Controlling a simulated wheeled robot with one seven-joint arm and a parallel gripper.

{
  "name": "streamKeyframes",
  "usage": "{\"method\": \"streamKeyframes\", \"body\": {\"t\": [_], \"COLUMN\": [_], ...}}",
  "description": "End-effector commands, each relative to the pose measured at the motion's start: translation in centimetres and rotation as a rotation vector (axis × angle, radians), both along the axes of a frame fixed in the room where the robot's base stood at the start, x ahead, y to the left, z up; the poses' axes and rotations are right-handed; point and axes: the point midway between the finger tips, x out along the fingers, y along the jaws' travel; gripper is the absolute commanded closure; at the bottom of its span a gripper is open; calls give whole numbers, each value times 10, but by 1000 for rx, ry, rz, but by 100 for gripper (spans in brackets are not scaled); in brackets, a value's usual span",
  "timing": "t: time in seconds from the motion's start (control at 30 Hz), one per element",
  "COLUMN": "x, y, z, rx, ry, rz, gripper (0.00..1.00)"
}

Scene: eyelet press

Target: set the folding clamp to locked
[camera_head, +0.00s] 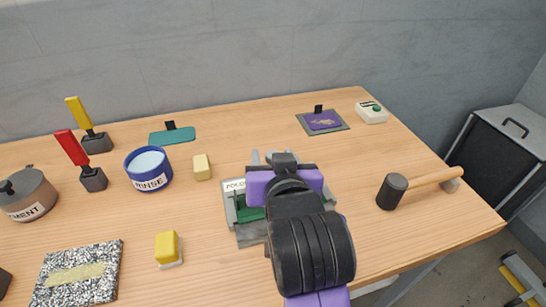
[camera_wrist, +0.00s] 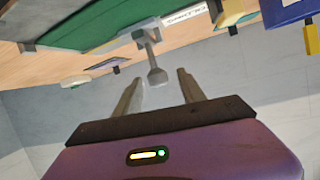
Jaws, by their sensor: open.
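The folding clamp (camera_head: 231,200) is a grey fixture with a green bed and a partly covered label, on the table at centre. My arm and purple gripper hide much of it in the head view. In the wrist view, which looks tilted and upside down, its green part (camera_wrist: 95,30) crosses the top. A grey lever with a flared end (camera_wrist: 153,62) sticks out from a bracket. My gripper (camera_wrist: 157,82) is open, with the lever's end between or just beyond its fingertips. No contact with either finger shows.
A blue RINSE pot (camera_head: 150,178), a yellow block (camera_head: 202,168) and a yellow-topped brush-like block (camera_head: 168,248) lie left of the clamp. A black-headed mallet (camera_head: 394,190) lies right. A purple patch on a mat (camera_head: 322,120) and a white box (camera_head: 371,111) sit behind.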

Motion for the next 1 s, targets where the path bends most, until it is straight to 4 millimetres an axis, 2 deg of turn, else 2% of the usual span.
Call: {"method": "streamKeyframes", "body": {"t": [0.17, 0.6, 0.77, 1.0], "x": [-5, -64, -72, -72], "y": [-2, -10, -11, -11], "z": [2, 25, 28, 27], "rx": [-2, -2, 0, 0], "ry": [0, -1, -1, 0], "rz": [-2, 1, 0, 0], "gripper": [52, 52, 52, 52]}}
